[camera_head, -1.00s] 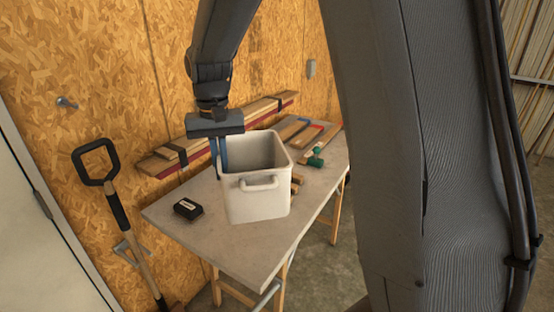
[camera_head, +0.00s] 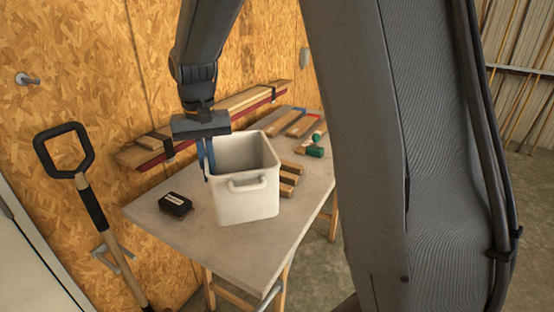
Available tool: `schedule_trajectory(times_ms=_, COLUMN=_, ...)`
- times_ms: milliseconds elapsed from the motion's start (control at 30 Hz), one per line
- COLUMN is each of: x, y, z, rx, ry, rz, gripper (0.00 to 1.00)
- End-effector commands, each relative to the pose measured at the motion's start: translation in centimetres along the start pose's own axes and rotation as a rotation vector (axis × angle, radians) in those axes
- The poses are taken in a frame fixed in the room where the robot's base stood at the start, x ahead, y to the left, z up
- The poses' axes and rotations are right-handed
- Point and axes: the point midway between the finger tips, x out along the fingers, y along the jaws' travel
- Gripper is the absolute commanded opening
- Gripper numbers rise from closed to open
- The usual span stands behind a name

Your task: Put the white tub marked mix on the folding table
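The white tub (camera_head: 245,200) is an open, square-sided container with a handle on its front face. It is upright over the folding table (camera_head: 245,250); I cannot tell whether its base touches the top or is a little above it. No mix marking shows on the sides I see. My gripper (camera_head: 207,165) points down at the tub's left rim, its blue fingers closed on that wall. Part of the fingers is hidden by the tub.
A black box (camera_head: 175,204) lies left of the tub. Wood blocks (camera_head: 290,178), a green-headed tool (camera_head: 314,148) and clamps (camera_head: 290,120) lie behind and right. Boards (camera_head: 220,120) run along the wall side. A shovel (camera_head: 85,190) leans at left. The table's front is bare.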

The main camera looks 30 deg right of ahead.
Motion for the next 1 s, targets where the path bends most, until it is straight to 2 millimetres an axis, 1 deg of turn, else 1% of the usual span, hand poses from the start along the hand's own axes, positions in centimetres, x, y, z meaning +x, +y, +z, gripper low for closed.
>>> schedule_trajectory(times_ms=167, x=1.8, y=0.1, z=-0.1, rx=0.001, ry=-0.002, rz=0.001, gripper=0.00)
schedule_trajectory(times_ms=300, x=4.0, y=0.1, z=0.0, rx=0.001, ry=-0.003, rz=0.001, gripper=0.00)
schedule_trajectory(times_ms=400, x=5.3, y=0.1, z=-0.1, rx=0.001, ry=-0.001, rz=0.001, gripper=0.00)
schedule_trajectory(times_ms=567, x=6.5, y=0.0, z=-0.1, rx=0.001, ry=0.000, rz=0.000, gripper=0.00)
schedule_trajectory(times_ms=800, x=9.5, y=0.0, z=0.0, rx=0.000, ry=-0.001, rz=0.001, gripper=0.00)
schedule_trajectory(times_ms=900, x=10.2, y=0.0, z=-0.1, rx=0.000, ry=0.000, rz=0.000, gripper=0.00)
schedule_trajectory(times_ms=1000, x=10.3, y=0.0, z=-0.1, rx=0.000, ry=0.001, rz=0.000, gripper=0.00)
